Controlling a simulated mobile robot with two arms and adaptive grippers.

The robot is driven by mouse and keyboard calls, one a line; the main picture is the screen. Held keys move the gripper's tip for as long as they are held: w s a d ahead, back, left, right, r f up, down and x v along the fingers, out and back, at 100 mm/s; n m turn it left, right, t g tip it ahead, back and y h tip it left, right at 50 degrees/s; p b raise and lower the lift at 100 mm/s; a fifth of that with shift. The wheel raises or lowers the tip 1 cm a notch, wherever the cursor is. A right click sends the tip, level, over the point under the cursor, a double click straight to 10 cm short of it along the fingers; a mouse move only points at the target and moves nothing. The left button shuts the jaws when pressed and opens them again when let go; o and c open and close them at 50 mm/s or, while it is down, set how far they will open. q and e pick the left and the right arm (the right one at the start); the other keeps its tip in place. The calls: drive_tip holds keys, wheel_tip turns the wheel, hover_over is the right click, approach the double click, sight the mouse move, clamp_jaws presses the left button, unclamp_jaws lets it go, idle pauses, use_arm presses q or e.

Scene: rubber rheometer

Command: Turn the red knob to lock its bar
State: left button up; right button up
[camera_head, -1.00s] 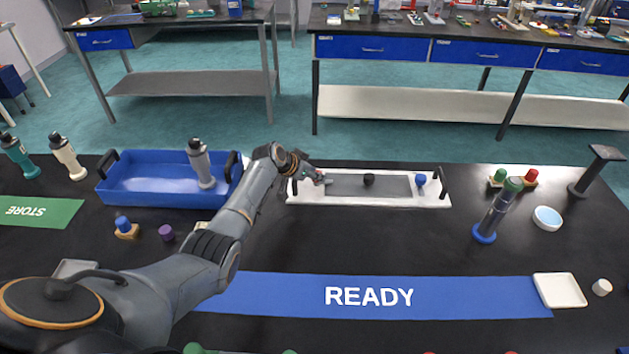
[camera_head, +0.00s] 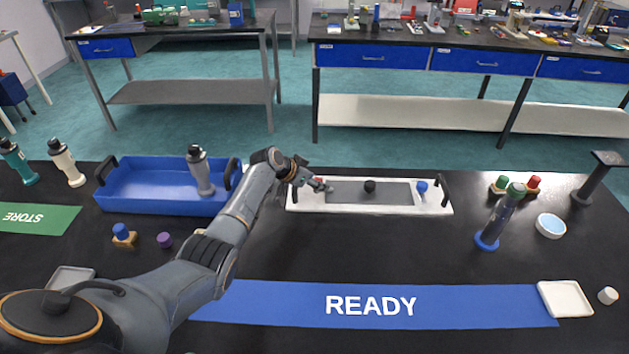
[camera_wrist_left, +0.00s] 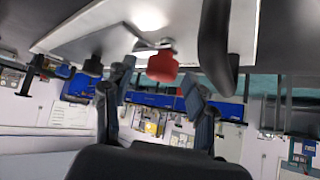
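The red knob (camera_wrist_left: 162,66) shows in the left wrist view, on the white board (camera_wrist_left: 150,20), beside a metal bar piece. In the head view the knob is mostly hidden by my left gripper, with a speck of red at the board's left end. My left gripper (camera_head: 322,187) reaches the left end of the white board (camera_head: 387,209). In the left wrist view its two fingers (camera_wrist_left: 160,90) are apart, with the knob ahead between the tips. I cannot tell whether they touch it. My right gripper is not in view.
The board has a black knob (camera_head: 369,186), a blue knob (camera_head: 422,187) and a black handle (camera_head: 443,187) on the right. Another black handle (camera_wrist_left: 218,45) is close to the left gripper. A blue crate (camera_head: 150,190) stands left of my arm.

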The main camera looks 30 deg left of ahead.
use_arm(q)
drive_tip(key=v, duration=1.2)
idle(0.4)
